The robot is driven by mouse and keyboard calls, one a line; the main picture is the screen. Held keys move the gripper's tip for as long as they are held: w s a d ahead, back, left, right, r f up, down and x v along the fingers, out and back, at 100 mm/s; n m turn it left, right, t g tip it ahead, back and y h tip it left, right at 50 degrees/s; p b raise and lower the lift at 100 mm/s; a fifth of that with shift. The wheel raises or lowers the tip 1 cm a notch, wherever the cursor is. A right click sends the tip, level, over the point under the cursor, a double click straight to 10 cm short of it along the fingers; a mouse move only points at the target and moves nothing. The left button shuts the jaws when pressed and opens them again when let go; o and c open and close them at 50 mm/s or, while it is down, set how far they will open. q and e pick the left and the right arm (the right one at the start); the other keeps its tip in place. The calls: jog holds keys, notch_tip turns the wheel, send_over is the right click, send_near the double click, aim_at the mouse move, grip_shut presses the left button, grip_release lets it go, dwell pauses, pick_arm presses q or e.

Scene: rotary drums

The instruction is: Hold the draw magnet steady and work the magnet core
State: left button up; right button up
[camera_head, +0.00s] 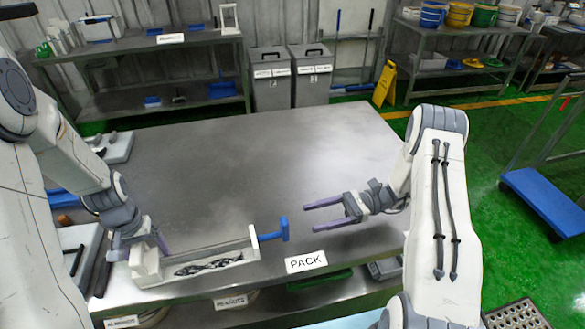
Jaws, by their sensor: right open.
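The draw magnet (196,252) is a long pale grey frame lying along the front left edge of the table, with an upright block at each end. The magnet core shows a blue T-shaped handle (284,230) sticking out of its right end. Dark, ragged material (208,265) lies along the front of the frame. My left gripper (142,250) is down at the left end block, one finger on each side; I cannot tell whether they press on it. My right gripper (308,218) is open and empty, its fingers pointing left, a little right of the blue handle.
The steel table (250,150) is bare behind the draw magnet. A PACK label (306,262) sits at the front edge, below the handle. Grey trays (85,250) stand at the left. Bins (270,80), shelves and a blue cart (545,200) stand beyond the table.

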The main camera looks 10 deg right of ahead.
pick_arm(q)
jog(key=shift+w, duration=0.1)
jog(key=shift+r+p, duration=0.4)
jog(key=shift+p, duration=0.05)
pick_arm(e)
jog(key=shift+r, duration=0.4)
